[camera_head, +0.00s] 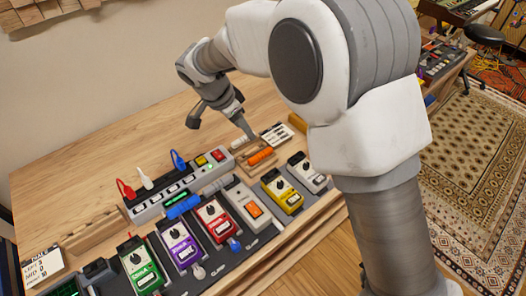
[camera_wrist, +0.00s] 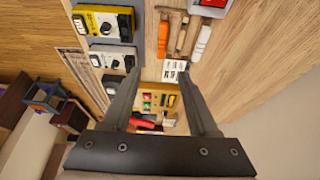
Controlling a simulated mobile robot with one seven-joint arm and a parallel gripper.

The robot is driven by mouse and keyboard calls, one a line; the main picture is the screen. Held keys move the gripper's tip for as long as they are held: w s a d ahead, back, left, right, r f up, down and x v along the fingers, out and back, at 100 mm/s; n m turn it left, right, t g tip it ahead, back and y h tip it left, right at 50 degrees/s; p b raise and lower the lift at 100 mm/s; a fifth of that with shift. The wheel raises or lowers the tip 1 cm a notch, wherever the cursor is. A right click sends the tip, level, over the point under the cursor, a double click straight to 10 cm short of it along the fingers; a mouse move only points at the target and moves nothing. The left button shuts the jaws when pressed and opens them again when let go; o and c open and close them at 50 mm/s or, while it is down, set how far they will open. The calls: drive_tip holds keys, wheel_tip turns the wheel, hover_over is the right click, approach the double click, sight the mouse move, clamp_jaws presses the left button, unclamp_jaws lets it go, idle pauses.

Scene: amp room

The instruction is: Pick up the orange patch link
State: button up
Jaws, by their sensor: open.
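The orange patch link (camera_head: 260,156) lies in a small wooden holder right of the grey switch box. My gripper (camera_head: 220,128) is above the table, left of the link in the head view. In the wrist view my gripper (camera_wrist: 159,73) has its two fingers spread apart with nothing held between them. The link is apart from both fingers.
A pedalboard with several pedals, including a yellow one (camera_head: 281,195) and a red one (camera_head: 216,220), runs along the front. A grey switch box (camera_head: 180,185) with plugs stands behind it. A blue cylinder (camera_head: 183,207) lies between them. The table behind is bare.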

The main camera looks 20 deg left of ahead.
hover_over(260, 154)
drive_tip(key=s, duration=0.2)
drive_tip(key=f, duration=1)
drive_tip(key=shift+w+a, duration=0.1)
drive_tip(key=shift+a, duration=0.1)
drive_tip(key=shift+a+p+x, duration=0.15)
drive_tip(key=shift+p+x, duration=0.15)
drive_tip(key=shift+x, duration=1)
drive_tip(key=shift+a+p+x, duration=0.2)
drive_tip(key=shift+p+x, duration=0.1)
drive_tip(key=shift+x, duration=0.95)
drive_tip(key=shift+f, duration=0.15)
clamp_jaws()
